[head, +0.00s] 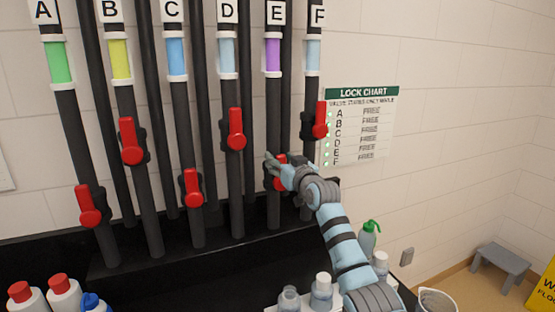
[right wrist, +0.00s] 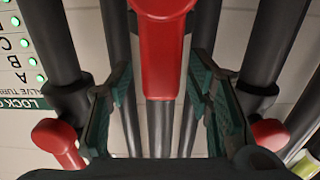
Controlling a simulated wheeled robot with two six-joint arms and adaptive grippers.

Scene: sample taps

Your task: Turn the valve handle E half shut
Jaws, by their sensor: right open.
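The red valve handle E (head: 280,184) sits low on pipe E, the one with the purple band (head: 273,55). My right gripper (head: 278,164) is in front of it and hides part of it. In the right wrist view the handle E (right wrist: 163,55) lies lengthwise along its pipe, between my two open fingers (right wrist: 162,98). A gap shows on each side, so the fingers look apart from it. How deep they reach around it is hard to tell. My left gripper is not in view.
Red handle D (head: 236,130) and red handle F (head: 319,120) flank E on neighbouring pipes. A lock chart (head: 360,125) hangs to the right, its rows reading FREE. Bottles (head: 321,292) stand on the black bench below. The wall farther right is clear.

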